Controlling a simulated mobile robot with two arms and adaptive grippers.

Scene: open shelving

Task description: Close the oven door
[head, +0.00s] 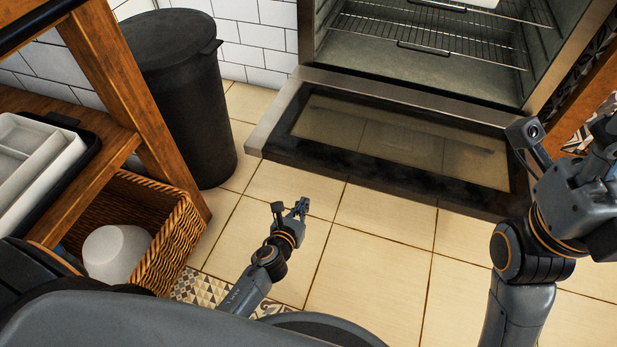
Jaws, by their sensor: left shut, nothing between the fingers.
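The oven door (385,174) is folded down wide open, low over the tiled floor, its dark-framed glass panel facing up. The oven (425,75) stands behind it with its cavity exposed and wire racks inside. My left gripper (300,207) is shut and empty, in front of the door's near left part and apart from it in the picture. My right gripper (606,128) is at the right edge of the view, beside the door's right end. It is partly cut off, so its fingers cannot be made out.
A black bin (185,100) stands left of the oven against the white tiled wall. Wooden shelving (120,90) on the left holds a white tray (40,160) and a wicker basket (165,235) with a white bowl (117,250). The tiled floor (375,240) before the door is clear.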

